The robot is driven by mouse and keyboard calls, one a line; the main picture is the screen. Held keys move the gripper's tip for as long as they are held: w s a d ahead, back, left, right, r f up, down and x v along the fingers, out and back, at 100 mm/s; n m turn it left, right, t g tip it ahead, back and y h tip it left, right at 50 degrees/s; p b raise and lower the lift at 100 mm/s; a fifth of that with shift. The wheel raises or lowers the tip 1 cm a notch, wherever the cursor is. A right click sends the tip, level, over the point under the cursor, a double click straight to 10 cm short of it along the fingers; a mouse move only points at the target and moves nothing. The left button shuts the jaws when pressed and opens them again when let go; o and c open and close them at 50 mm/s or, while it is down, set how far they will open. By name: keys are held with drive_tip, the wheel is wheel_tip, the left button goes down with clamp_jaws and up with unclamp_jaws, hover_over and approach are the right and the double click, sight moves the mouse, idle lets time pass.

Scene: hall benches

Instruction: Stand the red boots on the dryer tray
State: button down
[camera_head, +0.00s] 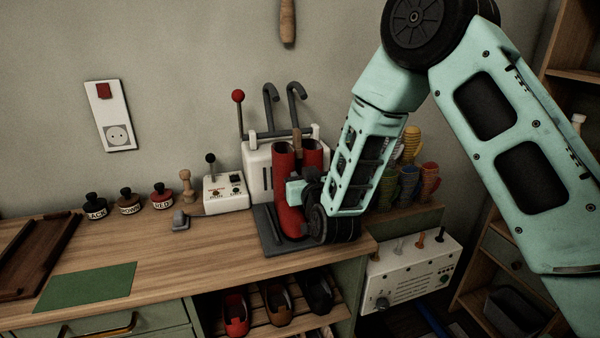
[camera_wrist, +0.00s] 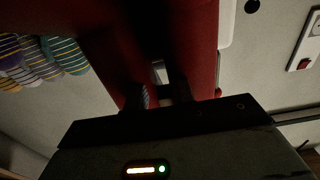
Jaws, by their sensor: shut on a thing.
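The red boots (camera_head: 283,168) are upright side by side in front of the white dryer, over the dark grey dryer tray (camera_head: 268,236). My arm hides much of the right boot, and I cannot tell for sure whether the soles rest on the tray. My gripper (camera_head: 298,188) is at the boots' shafts, partly hidden by my wrist. In the wrist view the red shafts (camera_wrist: 203,45) fill the middle, and my gripper (camera_wrist: 160,95) is shut on them with its dark fingers.
The white dryer (camera_head: 258,165) has a red-knobbed lever and grey hooked pipes. A switch box (camera_head: 225,192) and polish jars (camera_head: 130,201) stand left of it. Rolled striped socks (camera_head: 408,183) are at the right. Shoes (camera_head: 277,305) sit on a shelf below. The bench front is clear.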

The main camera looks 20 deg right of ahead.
drive_tip(key=c, duration=1.2)
unclamp_jaws()
drive_tip(key=shift+o, duration=0.2)
drive_tip(key=shift+s+r+p, duration=0.1)
drive_tip(key=shift+r+p, duration=0.1)
drive_tip(key=shift+p, duration=0.1)
drive_tip(key=s+p, duration=0.1)
drive_tip(key=s, duration=1.1)
